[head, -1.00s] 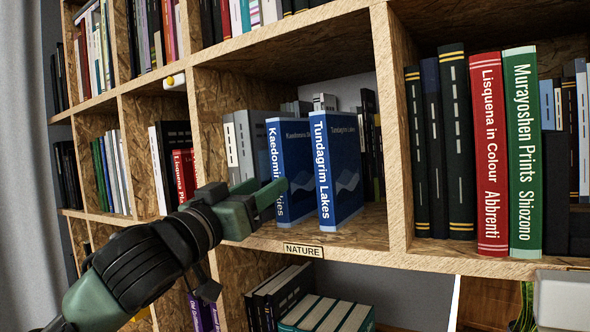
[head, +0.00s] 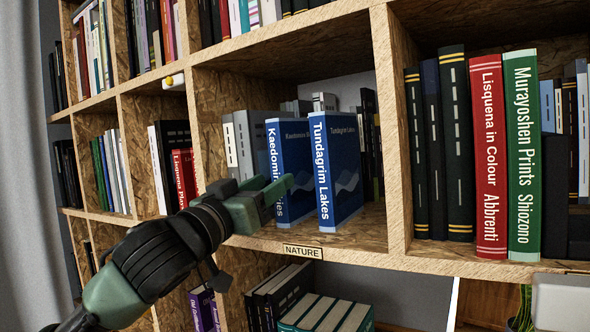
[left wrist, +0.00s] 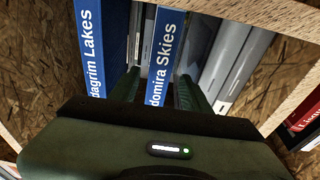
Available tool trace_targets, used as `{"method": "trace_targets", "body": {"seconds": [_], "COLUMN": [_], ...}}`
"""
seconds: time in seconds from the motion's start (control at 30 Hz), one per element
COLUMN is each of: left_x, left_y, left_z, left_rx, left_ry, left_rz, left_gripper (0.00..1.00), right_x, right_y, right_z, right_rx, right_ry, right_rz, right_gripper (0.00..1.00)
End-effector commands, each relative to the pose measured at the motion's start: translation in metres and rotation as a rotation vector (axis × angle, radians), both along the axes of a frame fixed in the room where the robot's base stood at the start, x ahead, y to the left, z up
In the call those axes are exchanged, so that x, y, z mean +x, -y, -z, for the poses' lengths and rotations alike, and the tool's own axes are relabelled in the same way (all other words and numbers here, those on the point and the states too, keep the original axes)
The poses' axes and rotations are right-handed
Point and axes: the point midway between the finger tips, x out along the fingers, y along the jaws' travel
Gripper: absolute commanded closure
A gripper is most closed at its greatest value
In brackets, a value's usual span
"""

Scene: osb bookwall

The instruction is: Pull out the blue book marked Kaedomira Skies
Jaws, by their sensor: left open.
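The blue book Kaedomira Skies (head: 291,160) stands upright in the NATURE compartment, its lower spine partly hidden by my left gripper (head: 277,190). The blue book Tundagrim Lakes (head: 338,165) stands just right of it. In the left wrist view, Kaedomira Skies (left wrist: 168,45) lies between the open fingers of my left gripper (left wrist: 158,88). One finger is on the side toward Tundagrim Lakes (left wrist: 100,40), the other toward the grey books. I cannot tell whether the fingers touch the cover.
Grey books (head: 245,140) stand left of the blue pair. A wooden divider (head: 391,130) is to the right, with a red book (head: 488,155) and a green book (head: 522,155) beyond it. The NATURE label (head: 303,251) is on the shelf edge.

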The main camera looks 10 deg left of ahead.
Motion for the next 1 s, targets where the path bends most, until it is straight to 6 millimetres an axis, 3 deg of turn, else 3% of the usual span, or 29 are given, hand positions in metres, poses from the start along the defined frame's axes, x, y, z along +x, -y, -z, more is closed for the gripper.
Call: {"method": "trace_targets", "body": {"seconds": [1.0], "left_x": [0.033], "left_y": [0.012], "left_z": [-0.007], "left_rx": [0.0], "left_ry": [-0.001], "left_rz": [0.001], "left_gripper": [0.53], "right_x": [0.001], "right_y": [-0.003], "right_z": [-0.016], "right_rx": [0.003], "right_ry": [0.001], "right_rz": [-0.001], "right_gripper": [0.64]}}
